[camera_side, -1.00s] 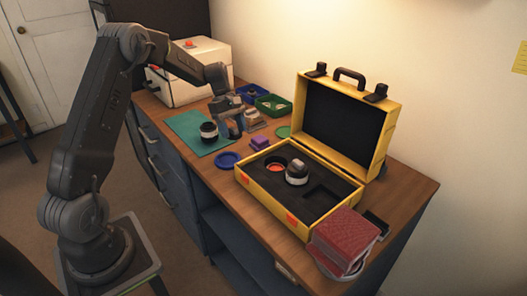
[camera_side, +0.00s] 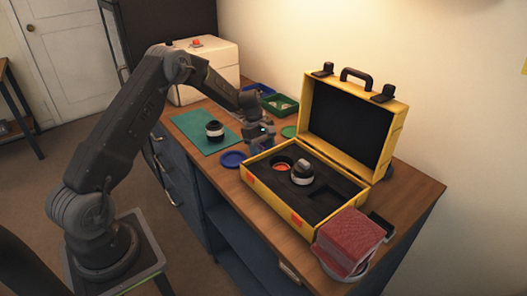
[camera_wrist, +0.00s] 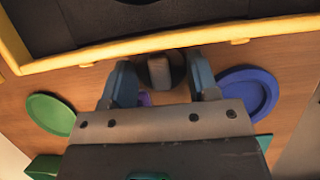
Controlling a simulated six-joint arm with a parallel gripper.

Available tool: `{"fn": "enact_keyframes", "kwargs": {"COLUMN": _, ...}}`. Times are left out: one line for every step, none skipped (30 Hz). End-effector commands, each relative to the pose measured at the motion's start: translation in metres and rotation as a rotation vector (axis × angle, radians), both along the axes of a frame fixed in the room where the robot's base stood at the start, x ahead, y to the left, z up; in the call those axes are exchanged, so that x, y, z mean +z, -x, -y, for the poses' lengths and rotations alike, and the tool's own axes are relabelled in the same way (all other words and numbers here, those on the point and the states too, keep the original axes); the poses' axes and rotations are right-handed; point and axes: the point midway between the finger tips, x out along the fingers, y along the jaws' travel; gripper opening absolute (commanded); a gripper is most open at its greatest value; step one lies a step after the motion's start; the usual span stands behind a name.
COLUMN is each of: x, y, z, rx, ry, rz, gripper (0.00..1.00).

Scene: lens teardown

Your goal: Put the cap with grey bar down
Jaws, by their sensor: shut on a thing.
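My gripper (camera_wrist: 160,82) has its two blue fingers shut on the cap with grey bar (camera_wrist: 159,70), a small dark piece with a light grey bar, in the wrist view. In the side view my gripper (camera_side: 262,142) is low over the wooden bench, between the teal mat and the yellow case, and the cap is too hidden to make out. Whether the cap touches the bench cannot be told.
The yellow case (camera_side: 268,191) stands open, holding a black-and-white lens part (camera_side: 302,173). A blue dish (camera_side: 232,159) and a green dish (camera_side: 289,131) flank my gripper. Another lens part (camera_side: 214,131) stands on the teal mat (camera_side: 190,122).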

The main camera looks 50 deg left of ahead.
Motion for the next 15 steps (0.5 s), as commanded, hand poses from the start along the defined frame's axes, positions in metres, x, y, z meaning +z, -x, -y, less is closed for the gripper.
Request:
{"fn": "enact_keyframes", "kwargs": {"x": 0.0003, "y": 0.0000, "z": -0.0001, "rx": 0.000, "ry": 0.000, "rz": 0.000, "gripper": 0.33}}
{"fn": "enact_keyframes", "kwargs": {"x": 0.0003, "y": 0.0000, "z": -0.0001, "rx": 0.000, "ry": 0.000, "rz": 0.000, "gripper": 0.33}}
{"fn": "enact_keyframes", "kwargs": {"x": -0.0001, "y": 0.0001, "z": -0.0001, "rx": 0.000, "ry": 0.000, "rz": 0.000, "gripper": 0.33}}
{"fn": "enact_keyframes", "kwargs": {"x": -0.0008, "y": 0.0001, "z": -0.0001, "rx": 0.000, "ry": 0.000, "rz": 0.000, "gripper": 0.33}}
{"fn": "enact_keyframes", "kwargs": {"x": -0.0017, "y": 0.0001, "z": 0.0000, "rx": 0.000, "ry": 0.000, "rz": 0.000, "gripper": 0.33}}
{"fn": "enact_keyframes", "kwargs": {"x": -0.0030, "y": 0.0002, "z": 0.0000, "rx": 0.000, "ry": 0.001, "rz": -0.001, "gripper": 0.33}}
{"fn": "enact_keyframes", "kwargs": {"x": -0.0025, "y": 0.0001, "z": -0.0001, "rx": 0.000, "ry": 0.000, "rz": 0.000, "gripper": 0.57}}
{"fn": "enact_keyframes", "kwargs": {"x": -0.0024, "y": 0.0001, "z": -0.0001, "rx": 0.000, "ry": 0.000, "rz": 0.000, "gripper": 0.60}}
{"fn": "enact_keyframes", "kwargs": {"x": -0.0024, "y": 0.0001, "z": -0.0001, "rx": 0.000, "ry": 0.000, "rz": 0.000, "gripper": 0.64}}
{"fn": "enact_keyframes", "kwargs": {"x": -0.0023, "y": 0.0001, "z": -0.0001, "rx": 0.000, "ry": 0.000, "rz": 0.000, "gripper": 0.67}}
{"fn": "enact_keyframes", "kwargs": {"x": -0.0023, "y": 0.0001, "z": -0.0001, "rx": 0.000, "ry": 0.000, "rz": 0.000, "gripper": 0.70}}
{"fn": "enact_keyframes", "kwargs": {"x": -0.0023, "y": 0.0001, "z": -0.0001, "rx": 0.000, "ry": 0.000, "rz": 0.000, "gripper": 0.74}}
{"fn": "enact_keyframes", "kwargs": {"x": -0.0023, "y": 0.0001, "z": -0.0001, "rx": 0.000, "ry": 0.000, "rz": 0.000, "gripper": 0.77}}
{"fn": "enact_keyframes", "kwargs": {"x": -0.0023, "y": 0.0001, "z": -0.0001, "rx": 0.000, "ry": 0.000, "rz": 0.000, "gripper": 0.80}}
{"fn": "enact_keyframes", "kwargs": {"x": -0.0022, "y": 0.0001, "z": -0.0001, "rx": 0.000, "ry": 0.000, "rz": 0.000, "gripper": 0.80}}
